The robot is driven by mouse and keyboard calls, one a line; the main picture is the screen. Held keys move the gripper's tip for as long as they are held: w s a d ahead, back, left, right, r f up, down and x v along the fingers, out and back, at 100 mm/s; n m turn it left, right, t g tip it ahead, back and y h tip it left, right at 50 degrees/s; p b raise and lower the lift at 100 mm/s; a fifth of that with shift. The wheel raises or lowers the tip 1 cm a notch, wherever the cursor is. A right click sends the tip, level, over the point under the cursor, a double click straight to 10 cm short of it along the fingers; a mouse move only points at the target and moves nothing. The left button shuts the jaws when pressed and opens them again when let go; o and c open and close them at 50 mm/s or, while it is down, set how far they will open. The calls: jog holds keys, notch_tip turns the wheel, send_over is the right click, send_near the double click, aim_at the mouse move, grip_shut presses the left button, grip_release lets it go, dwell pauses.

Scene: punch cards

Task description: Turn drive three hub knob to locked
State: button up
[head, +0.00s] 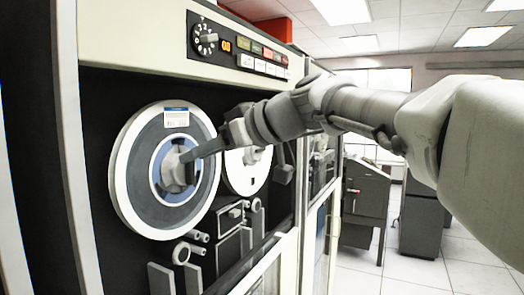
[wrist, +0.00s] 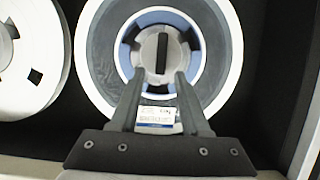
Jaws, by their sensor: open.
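The hub knob (head: 176,170) is a grey raised knob at the centre of the left tape reel (head: 127,178) in the head view. The wrist view shows the knob (wrist: 157,53) face on, with a dark bar standing vertical in that picture, inside a blue and white hub ring. My gripper (head: 187,157) reaches in from the right, its fingers close to the knob. In the wrist view my gripper (wrist: 159,73) is open, with its fingertips spread to either side of the knob's lower edge. I cannot tell whether they touch it. No locked marking is readable.
A second reel (head: 247,172) sits behind my wrist; it also shows in the wrist view (wrist: 30,58). A control panel (head: 240,48) with a dial and coloured buttons is above. Tape guides (head: 230,218) sit below. A glass door (head: 265,270) stands at the lower front.

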jog(key=shift+w+a+f, duration=0.15)
jog(key=shift+a, duration=0.25)
jog(key=shift+c, duration=0.2)
grip_shut()
jog(key=shift+w+d+f+m+g+y+b, duration=0.2)
jog(key=shift+w+f+m+g+y, duration=0.55)
jog(key=shift+m, duration=1.5)
jog(key=shift+w+d+f+m+g+y+b, duration=0.25)
jog(key=shift+m+g+y, duration=0.75)
jog(key=shift+m, duration=1.3)
jog(key=shift+w+d+f+m+g+y+b, duration=0.2)
jog(key=shift+w+f+m+g+y, duration=0.65)
jog(key=shift+m, duration=1.4)
jog(key=shift+s+r, duration=0.2)
jog(key=shift+s, duration=0.1)
